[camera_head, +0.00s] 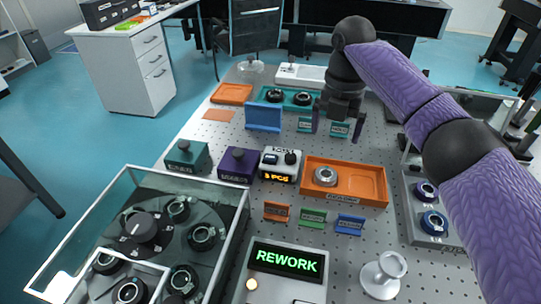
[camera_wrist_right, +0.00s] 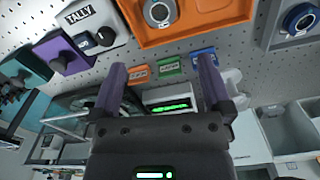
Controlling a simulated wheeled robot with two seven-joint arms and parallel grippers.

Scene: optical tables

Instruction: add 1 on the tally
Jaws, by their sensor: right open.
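The tally (camera_head: 280,163) is a small white box with a dark knob on top and a lit display that seems to read "3 PCS". It stands on the perforated table between a purple box and an orange tray. In the right wrist view the tally (camera_wrist_right: 84,28) is at the upper left, beyond my fingers. My right gripper (camera_head: 338,130) is open and empty, above the table behind the orange tray, up and to the right of the tally. Its two purple fingers (camera_wrist_right: 162,85) stand apart in the right wrist view. My left gripper is not in view.
A purple box (camera_head: 238,165) and a green box (camera_head: 187,156) with knobs stand left of the tally. The orange tray (camera_head: 373,185) holds a round part. Small label stands (camera_head: 312,217), a REWORK display (camera_head: 286,260) and a glass-walled case (camera_head: 235,215) are in front.

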